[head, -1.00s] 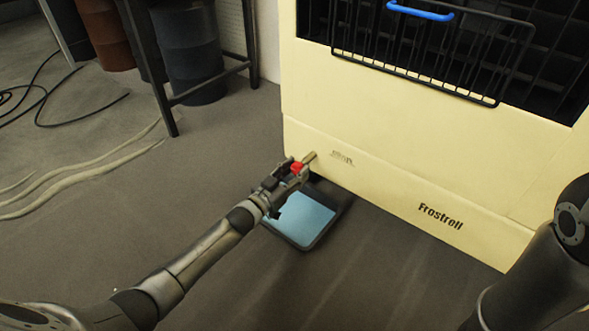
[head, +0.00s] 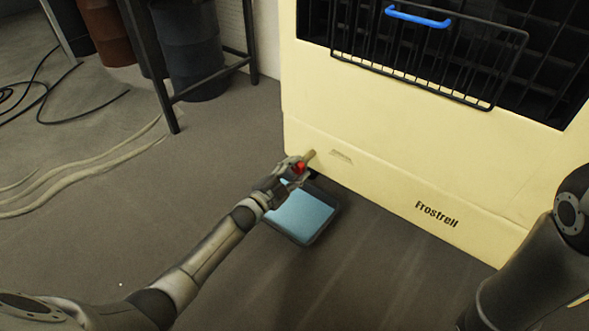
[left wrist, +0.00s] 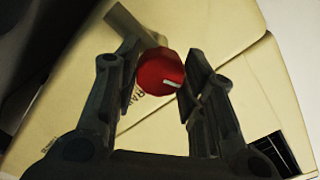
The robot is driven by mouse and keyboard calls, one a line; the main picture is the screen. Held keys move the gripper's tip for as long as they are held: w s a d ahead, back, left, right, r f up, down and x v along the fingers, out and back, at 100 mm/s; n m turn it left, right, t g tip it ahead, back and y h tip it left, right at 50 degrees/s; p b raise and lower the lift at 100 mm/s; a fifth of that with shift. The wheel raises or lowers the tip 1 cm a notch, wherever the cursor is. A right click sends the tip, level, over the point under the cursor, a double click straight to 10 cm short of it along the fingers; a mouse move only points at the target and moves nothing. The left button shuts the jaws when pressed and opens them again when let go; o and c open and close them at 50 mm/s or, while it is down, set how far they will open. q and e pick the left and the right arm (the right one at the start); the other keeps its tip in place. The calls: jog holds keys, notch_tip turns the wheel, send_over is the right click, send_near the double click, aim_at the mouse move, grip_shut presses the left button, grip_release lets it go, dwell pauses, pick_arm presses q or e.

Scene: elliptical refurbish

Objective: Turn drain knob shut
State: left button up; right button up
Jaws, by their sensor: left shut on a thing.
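The red drain knob (left wrist: 161,72) has a pale mark on its face and sits on a brass-coloured pipe (left wrist: 124,25) at the low front of the cream cabinet. In the head view the knob (head: 300,168) is partly covered by my left gripper (head: 297,171). In the left wrist view the fingers of my left gripper (left wrist: 162,85) stand on both sides of the knob, shut on it. The wrist is rolled relative to the cabinet. My right gripper is out of view; only part of my right arm shows.
The cream cabinet (head: 380,180) has a black wire basket (head: 430,60) with a blue handle (head: 418,16). A shallow tray with blue liquid (head: 302,212) lies on the floor below the knob. A dark metal stand (head: 172,122) and barrels (head: 188,50) are at back left. Hoses lie at left.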

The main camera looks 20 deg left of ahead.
pick_arm(q)
jog(key=m, duration=0.4)
jog(key=shift+m, duration=0.3)
jog(key=shift+d+f, duration=0.1)
dwell(0.4)
jog(key=o, duration=1)
jog(key=v, duration=1.2)
